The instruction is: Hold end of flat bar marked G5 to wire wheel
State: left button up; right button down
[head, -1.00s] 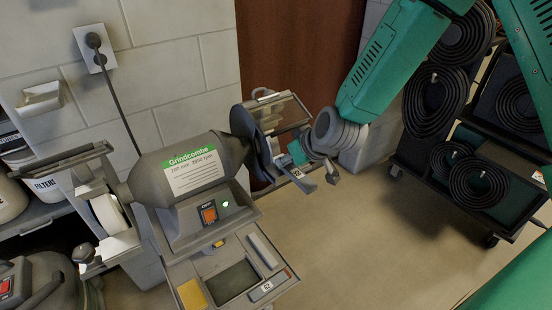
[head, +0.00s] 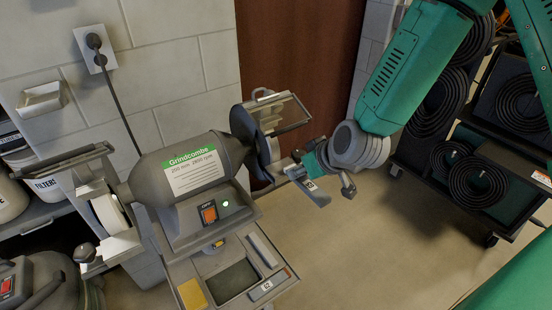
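The grinder (head: 190,170), labelled Grindcombe, stands at the centre left with a small green light lit. A dark round wheel (head: 246,140) sits at its right end under a clear shield; its wire face is hard to make out. My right gripper (head: 318,172) comes in from the upper right, just right of that wheel. It appears shut on a short grey flat bar (head: 319,194) with a small white tag, too small to read. The bar slants down to the right and looks apart from the wheel. Its gripped part is partly hidden. My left gripper is not in view.
A pale wheel (head: 108,213) is at the grinder's left end. A tray (head: 283,284) with a yellow block juts out below the grinder. A black cart (head: 470,216) with coiled hoses stands at the right. The floor (head: 355,240) between is clear.

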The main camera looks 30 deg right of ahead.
jog(key=shift+s+d+r+p, duration=0.1)
jog(key=shift+s+r+p, duration=0.2)
jog(key=shift+s, duration=0.6)
jog(key=shift+s+r+p, duration=0.3)
jog(key=shift+s, duration=0.6)
jog(key=shift+s+d+r+p, duration=0.1)
jog(key=shift+s+r+p, duration=0.15)
jog(key=shift+s+p, duration=0.45)
jog(key=shift+s+d+r+p, duration=0.1)
jog(key=shift+s+r+p, duration=0.15)
jog(key=shift+s, duration=0.7)
jog(key=shift+f, duration=0.1)
